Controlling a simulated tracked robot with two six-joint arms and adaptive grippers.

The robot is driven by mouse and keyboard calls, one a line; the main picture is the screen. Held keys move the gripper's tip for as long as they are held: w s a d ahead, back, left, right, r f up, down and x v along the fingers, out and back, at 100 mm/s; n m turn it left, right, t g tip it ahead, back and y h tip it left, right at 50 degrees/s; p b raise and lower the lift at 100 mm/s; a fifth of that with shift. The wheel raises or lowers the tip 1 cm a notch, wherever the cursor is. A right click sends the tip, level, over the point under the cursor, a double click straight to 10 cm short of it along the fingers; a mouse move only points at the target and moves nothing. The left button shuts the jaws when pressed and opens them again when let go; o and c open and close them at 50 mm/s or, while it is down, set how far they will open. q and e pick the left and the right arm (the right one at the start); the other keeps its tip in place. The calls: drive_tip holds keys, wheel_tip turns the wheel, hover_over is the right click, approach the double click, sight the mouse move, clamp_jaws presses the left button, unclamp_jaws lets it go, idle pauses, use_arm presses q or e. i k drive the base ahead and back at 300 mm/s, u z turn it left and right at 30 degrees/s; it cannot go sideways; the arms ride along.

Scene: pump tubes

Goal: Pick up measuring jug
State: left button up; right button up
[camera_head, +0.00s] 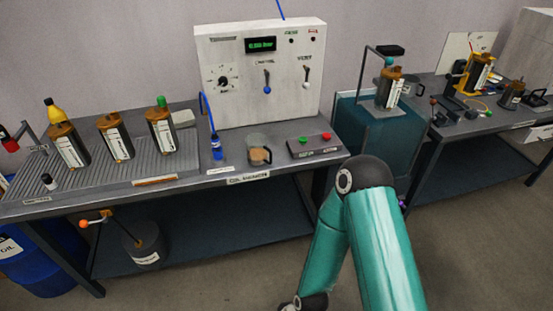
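A small clear measuring jug (259,151) with brownish contents stands upright on the grey workbench (215,182), in front of the white panel. Nothing touches it. A teal arm of mine reaches in from the bottom, right of the jug and in front of the bench. Its dark joint is below the bench's right end, and a lower link runs down to the bottom edge. Neither gripper shows in this view.
A blue bottle (216,147) stands left of the jug, and a button box (314,145) stands right of it. The white panel (222,105) rises behind. Several brown-topped canisters (116,137) stand on the left ribbed tray. A second bench (470,128) is at right.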

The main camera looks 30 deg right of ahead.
sight(257, 149)
drive_tip(key=u, duration=0.15)
drive_tip(key=i, duration=0.9)
drive_tip(key=z, duration=0.05)
